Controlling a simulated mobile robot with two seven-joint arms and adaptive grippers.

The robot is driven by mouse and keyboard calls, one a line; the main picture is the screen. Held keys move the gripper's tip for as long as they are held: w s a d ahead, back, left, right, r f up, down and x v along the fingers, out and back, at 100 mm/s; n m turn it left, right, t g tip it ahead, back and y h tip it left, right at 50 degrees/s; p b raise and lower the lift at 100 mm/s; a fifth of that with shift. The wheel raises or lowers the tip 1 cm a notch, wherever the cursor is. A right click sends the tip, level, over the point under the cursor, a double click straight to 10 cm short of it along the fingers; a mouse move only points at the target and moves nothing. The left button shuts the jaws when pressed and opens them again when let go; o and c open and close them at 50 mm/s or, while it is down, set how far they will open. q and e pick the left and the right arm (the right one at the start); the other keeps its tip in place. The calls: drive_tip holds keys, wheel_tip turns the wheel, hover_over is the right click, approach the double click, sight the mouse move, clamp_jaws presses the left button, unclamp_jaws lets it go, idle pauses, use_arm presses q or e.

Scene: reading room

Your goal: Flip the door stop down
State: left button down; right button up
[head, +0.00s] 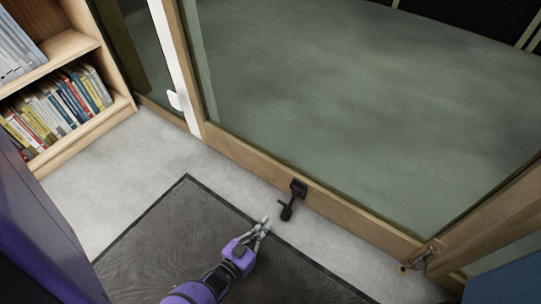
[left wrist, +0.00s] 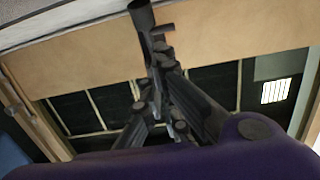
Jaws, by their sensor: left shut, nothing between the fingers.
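The door stop (head: 287,211) is a small black part with a bracket (head: 298,187) on the bottom rail of the wood-framed glass door (head: 340,208). Its leg points from the bracket toward me and ends in a thick round foot; I cannot tell whether the foot touches the floor. My left gripper (head: 265,225), on a purple wrist, is shut and empty, just to the left of and nearer than the foot. In the left wrist view the dark stop (left wrist: 141,16) shows at the top, beyond the fingertips (left wrist: 160,50); contact cannot be told. My right gripper is not in view.
A dark mat (head: 150,245) lies on the pale grey floor (head: 110,175) under my left arm. A wooden bookshelf (head: 85,130) with books stands at the left. A metal latch (head: 424,256) is at the door's lower right. Bare floor lies between mat and door.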

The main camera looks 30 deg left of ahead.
use_arm(q)
drive_tip(key=s, duration=0.7)
drive_tip(key=shift+r, duration=0.45)
drive_tip(key=shift+s+a, duration=0.1)
